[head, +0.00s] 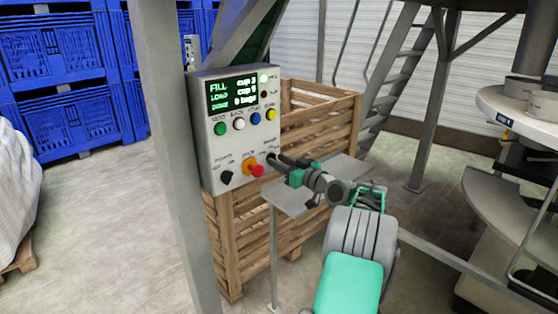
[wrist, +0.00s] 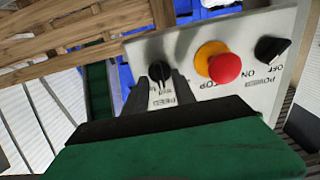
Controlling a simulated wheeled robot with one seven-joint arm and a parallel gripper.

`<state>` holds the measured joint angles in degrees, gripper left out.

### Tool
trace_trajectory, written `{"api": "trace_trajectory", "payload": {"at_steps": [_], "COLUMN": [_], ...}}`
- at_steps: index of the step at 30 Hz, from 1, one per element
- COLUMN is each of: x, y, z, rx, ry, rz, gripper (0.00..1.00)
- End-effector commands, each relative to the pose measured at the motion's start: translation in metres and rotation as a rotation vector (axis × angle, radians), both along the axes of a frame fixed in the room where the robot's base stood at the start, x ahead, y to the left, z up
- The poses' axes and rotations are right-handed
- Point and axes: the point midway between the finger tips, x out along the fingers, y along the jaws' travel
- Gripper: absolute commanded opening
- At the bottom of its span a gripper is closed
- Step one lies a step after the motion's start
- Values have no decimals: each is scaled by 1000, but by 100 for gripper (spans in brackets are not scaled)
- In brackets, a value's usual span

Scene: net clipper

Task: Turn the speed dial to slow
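The speed dial (wrist: 160,73) is a small black knob on the grey control box (head: 235,135). It shows in the wrist view beside the red stop button, above a partly covered label that reads upside down. A pale line shows on the dial, but its setting cannot be read. My gripper (head: 274,159) reaches the lower right of the box front, and its fingers hide most of the dial in the head view. In the wrist view my gripper (wrist: 161,88) has its two dark fingers apart, one on each side of the dial; contact cannot be told.
The red stop button (wrist: 224,68) on its yellow collar and the black power knob (wrist: 271,48) are close by. Several coloured buttons and a lit screen (head: 232,93) are above. A grey post (head: 172,150) stands left of the box and a wooden crate (head: 320,105) behind it.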

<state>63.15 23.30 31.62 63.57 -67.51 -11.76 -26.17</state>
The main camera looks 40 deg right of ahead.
Motion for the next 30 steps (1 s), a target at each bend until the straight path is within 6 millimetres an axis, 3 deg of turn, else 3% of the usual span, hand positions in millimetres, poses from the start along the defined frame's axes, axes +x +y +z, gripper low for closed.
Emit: {"api": "trace_trajectory", "payload": {"at_steps": [8,19,30], "x": [3,3,3], "y": [0,0,0], "z": [0,0,0], "rx": [0,0,0], "ry": [0,0,1], "rz": [0,0,0], "gripper": [31,1,0]}}
